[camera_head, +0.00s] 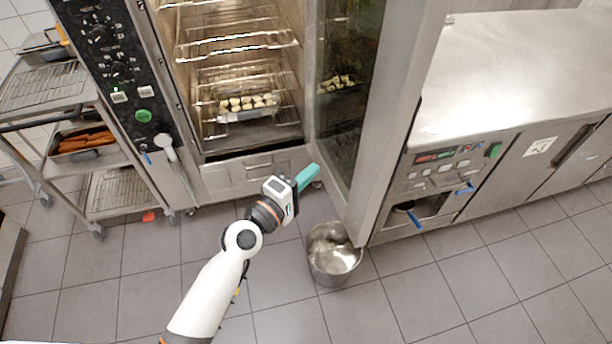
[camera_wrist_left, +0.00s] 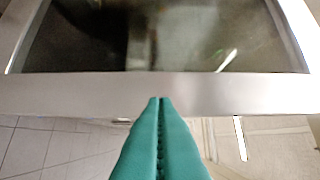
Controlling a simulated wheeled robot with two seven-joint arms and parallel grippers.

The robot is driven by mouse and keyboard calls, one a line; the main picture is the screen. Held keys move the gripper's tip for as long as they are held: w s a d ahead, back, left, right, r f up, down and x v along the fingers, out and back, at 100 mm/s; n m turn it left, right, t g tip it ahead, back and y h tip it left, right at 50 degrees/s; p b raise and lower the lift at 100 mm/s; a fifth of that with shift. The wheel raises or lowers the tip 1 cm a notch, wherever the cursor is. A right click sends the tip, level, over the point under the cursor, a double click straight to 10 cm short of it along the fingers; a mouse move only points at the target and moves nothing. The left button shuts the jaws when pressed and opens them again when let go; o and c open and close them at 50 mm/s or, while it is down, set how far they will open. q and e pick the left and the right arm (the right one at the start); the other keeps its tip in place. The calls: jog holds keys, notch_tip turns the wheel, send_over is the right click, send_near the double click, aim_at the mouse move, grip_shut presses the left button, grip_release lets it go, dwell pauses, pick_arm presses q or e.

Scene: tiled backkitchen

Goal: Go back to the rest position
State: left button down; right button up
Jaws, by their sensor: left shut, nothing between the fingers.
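My left gripper (camera_head: 307,176) reaches in from the bottom of the head view, with teal fingers. It is in front of the oven's lower edge, close to the open oven door (camera_head: 384,130). In the left wrist view, the teal fingers (camera_wrist_left: 160,102) are shut together with nothing between them. They point at the lower frame of the door (camera_wrist_left: 200,92), and I cannot tell whether they touch it. My right gripper is not in view.
The oven (camera_head: 254,170) stands open, with a tray of pale pieces (camera_head: 248,103) on a rack. A metal bucket (camera_head: 333,256) stands on the floor below the door. A trolley (camera_head: 110,190) is at left, a steel counter (camera_head: 520,70) at right. Tiled floor is free in front.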

pick_arm(q)
jog(key=s+a+f+m+g+y+b, duration=0.15)
jog(key=s+a+f, duration=0.25)
jog(key=f, duration=0.8)
jog(key=s+a+f+m+g+y, duration=0.2)
jog(key=s+a+f+g+y, duration=0.15)
jog(key=f, duration=0.85)
jog(key=s+a+f+m+g+y, duration=0.1)
jog(key=s+a+f+m+y, duration=0.2)
jog(key=f, duration=1)
jog(key=s+a+f+m+g+y, duration=0.1)
jog(key=s+a+f, duration=0.3)
jog(key=s, duration=0.6)
jog(key=s+a+f+m+g+y+b, duration=0.1)
jog(key=s+a+f+m+g, duration=0.2)
jog(key=s+f, duration=0.5)
jog(key=s+a+f+m+g+y, duration=0.1)
jog(key=s+f, duration=0.5)
jog(key=s, duration=0.7)
jog(key=a+m+g, duration=0.1)
jog(key=a+g, duration=0.1)
jog(key=a, duration=0.1)
jog(key=shift+s+a+b, duration=0.35)
jog(key=shift+s+a, duration=0.05)
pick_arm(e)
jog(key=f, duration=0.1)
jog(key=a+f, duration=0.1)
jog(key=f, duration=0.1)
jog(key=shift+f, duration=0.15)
